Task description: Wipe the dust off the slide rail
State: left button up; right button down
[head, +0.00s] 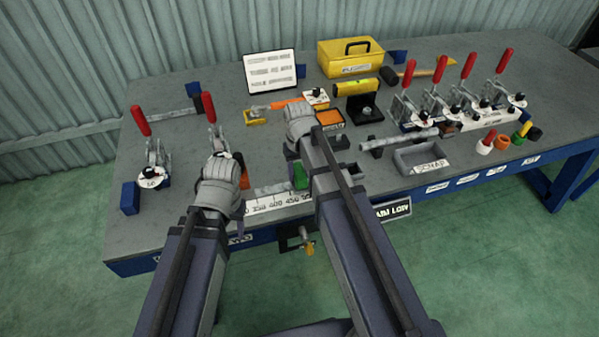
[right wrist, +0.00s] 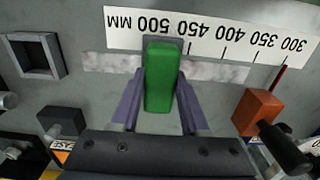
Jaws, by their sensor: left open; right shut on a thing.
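A green block (right wrist: 162,78) is held between the fingers of my right gripper (right wrist: 161,90), over the slide rail. The block also shows in the head view (head: 300,176). The slide rail is a mottled grey-white strip (right wrist: 215,71) beside a white millimetre scale (right wrist: 215,35); the block covers part of it near the 500 mark. The mottled patches look like dust on both sides of the block. Whether the block touches the rail I cannot tell. My left gripper (head: 236,205) is open near the scale's left part; its fingers are mostly hidden by its own wrist.
An orange block with a black handle (right wrist: 258,112) stands by the rail. Red-handled clamps stand left (head: 157,160) and right (head: 455,100). A grey scrap tray (head: 420,157), a pipe (head: 398,139) and a yellow toolbox (head: 350,58) are on the bench.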

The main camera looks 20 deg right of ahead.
jog(key=shift+r+p, duration=2.6)
jog(key=shift+r, duration=0.25)
notch_tip(320, 180, up, 3)
jog(key=p, duration=0.3)
jog(key=shift+r, duration=0.1)
